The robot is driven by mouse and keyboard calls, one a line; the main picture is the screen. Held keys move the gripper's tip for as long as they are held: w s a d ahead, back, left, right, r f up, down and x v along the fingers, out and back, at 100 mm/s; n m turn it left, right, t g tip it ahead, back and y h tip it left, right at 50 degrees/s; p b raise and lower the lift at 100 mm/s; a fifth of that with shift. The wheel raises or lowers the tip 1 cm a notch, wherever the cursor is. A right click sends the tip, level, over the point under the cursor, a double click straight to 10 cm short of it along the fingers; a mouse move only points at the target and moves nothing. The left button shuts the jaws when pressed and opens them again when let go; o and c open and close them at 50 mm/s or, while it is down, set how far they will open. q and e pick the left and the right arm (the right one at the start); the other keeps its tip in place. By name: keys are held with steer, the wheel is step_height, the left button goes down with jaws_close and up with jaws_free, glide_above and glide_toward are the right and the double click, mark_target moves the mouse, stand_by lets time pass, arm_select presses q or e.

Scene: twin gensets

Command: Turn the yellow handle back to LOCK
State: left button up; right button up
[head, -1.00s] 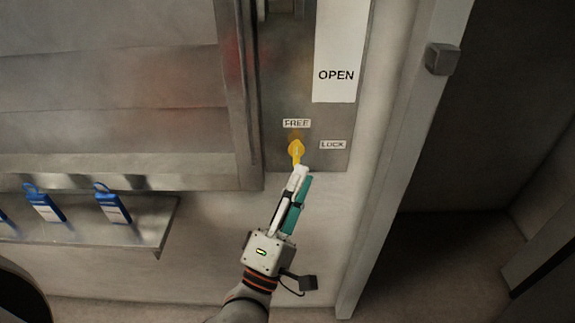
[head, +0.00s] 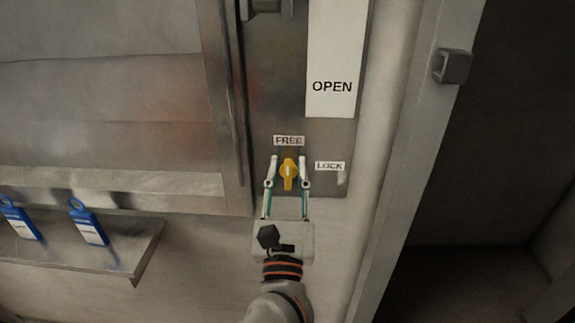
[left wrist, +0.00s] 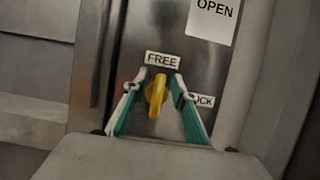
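The yellow handle (head: 288,172) is on a grey metal panel, below the FREE label (head: 289,141) and left of the LOCK label (head: 330,166). Its grip lies close to upright in the picture, in line with FREE. My left gripper (head: 288,170) is open, with one finger on each side of the handle. In the left wrist view the yellow handle (left wrist: 156,95) stands between the two fingers, with gaps visible on both sides. The right finger partly covers the LOCK label (left wrist: 203,100) there. My right gripper is not in view.
A white OPEN sign (head: 332,60) is above on the panel. A metal shelf (head: 120,262) with blue padlock-shaped tags (head: 89,222) is at lower left. A door frame (head: 420,150) with a dark opening stands to the right.

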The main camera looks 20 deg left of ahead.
arm_select(q)
steer(key=shift+w+a+r, duration=0.15)
steer(key=shift+w+r, duration=0.05)
steer(key=shift+w, duration=0.35)
